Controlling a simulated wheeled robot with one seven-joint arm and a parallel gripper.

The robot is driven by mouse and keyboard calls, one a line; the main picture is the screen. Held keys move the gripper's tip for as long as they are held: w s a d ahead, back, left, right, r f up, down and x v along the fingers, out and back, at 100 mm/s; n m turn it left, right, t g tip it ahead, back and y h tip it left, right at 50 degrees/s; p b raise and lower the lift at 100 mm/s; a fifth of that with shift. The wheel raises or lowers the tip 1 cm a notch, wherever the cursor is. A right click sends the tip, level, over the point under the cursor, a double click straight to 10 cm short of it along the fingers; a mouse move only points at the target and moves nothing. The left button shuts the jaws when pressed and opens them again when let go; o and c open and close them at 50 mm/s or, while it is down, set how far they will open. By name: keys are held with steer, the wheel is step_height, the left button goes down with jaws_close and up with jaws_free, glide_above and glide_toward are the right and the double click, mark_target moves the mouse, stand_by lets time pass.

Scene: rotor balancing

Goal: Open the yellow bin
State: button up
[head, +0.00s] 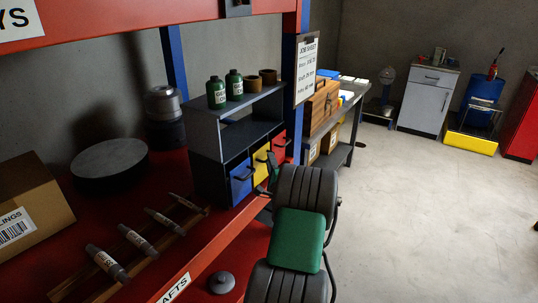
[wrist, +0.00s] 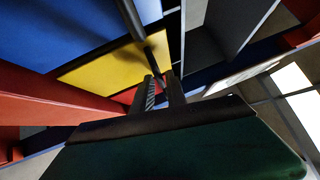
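The yellow bin (head: 262,164) sits in the lower row of a dark shelf unit, between a blue bin and a red bin. It looks pushed in level with them. My gripper (wrist: 161,80) is at the handle's near end. Its fingers are apart, with a narrow gap and one ridged pad showing. I cannot tell whether the handle lies between the fingertips. In the head view my arm mostly hides the gripper.
The blue bin (head: 241,181) and red bin (head: 280,146) flank the yellow one closely. Green bottles (head: 234,85) stand on top of the shelf unit (head: 207,128).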

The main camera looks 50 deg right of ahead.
steer(key=shift+x, duration=1.1)
steer(key=shift+s, duration=0.1)
jaws_close()
stand_by(0.5)
